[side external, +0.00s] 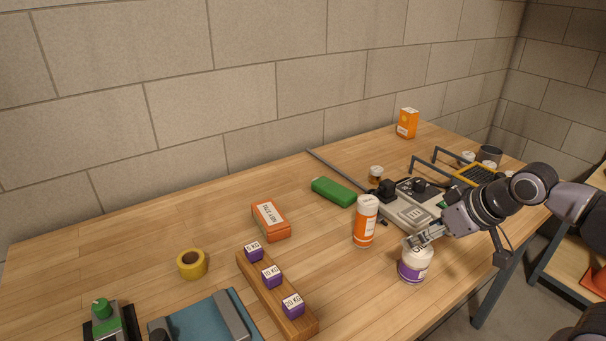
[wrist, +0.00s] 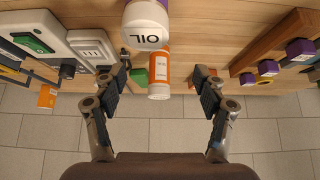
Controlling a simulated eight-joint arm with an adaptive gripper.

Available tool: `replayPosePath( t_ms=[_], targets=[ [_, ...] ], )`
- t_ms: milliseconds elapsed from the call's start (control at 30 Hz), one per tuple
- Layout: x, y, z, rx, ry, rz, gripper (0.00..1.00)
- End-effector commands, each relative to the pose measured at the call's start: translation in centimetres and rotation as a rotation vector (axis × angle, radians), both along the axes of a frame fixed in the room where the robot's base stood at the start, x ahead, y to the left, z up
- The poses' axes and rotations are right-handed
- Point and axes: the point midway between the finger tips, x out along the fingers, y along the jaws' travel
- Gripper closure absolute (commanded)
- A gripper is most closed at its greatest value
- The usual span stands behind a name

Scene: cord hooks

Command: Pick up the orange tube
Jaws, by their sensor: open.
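The orange tube (side external: 366,221), an upright orange cylinder with a white top and label, stands on the table near the middle. In the wrist view the orange tube (wrist: 159,78) shows between the finger lines, partly hidden by a white and purple bottle marked OIL (wrist: 146,25). In the side view this bottle (side external: 416,262) stands to the right of the tube and nearer the table's front edge. My gripper (side external: 424,236) is at the bottle's top, right of the tube; whether it touches the bottle I cannot tell. In the wrist view my gripper (wrist: 159,72) is open, with nothing gripped.
A grey device (side external: 412,207) lies behind my gripper. A green block (side external: 333,191), an orange box (side external: 270,220) and a wooden rack with purple weights (side external: 275,290) lie left of the tube. Another orange box (side external: 407,123) stands far back. Bare table lies just left of the tube.

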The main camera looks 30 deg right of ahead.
Motion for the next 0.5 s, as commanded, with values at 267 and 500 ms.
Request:
replayPosePath(
  t_ms=[267,500],
  targets=[
    [0.6,0.0,0.5,0.019,0.021,-0.027,0.29],
    [3.8,0.1,2.6,0.124,0.153,-0.203,0.29]
  ],
)
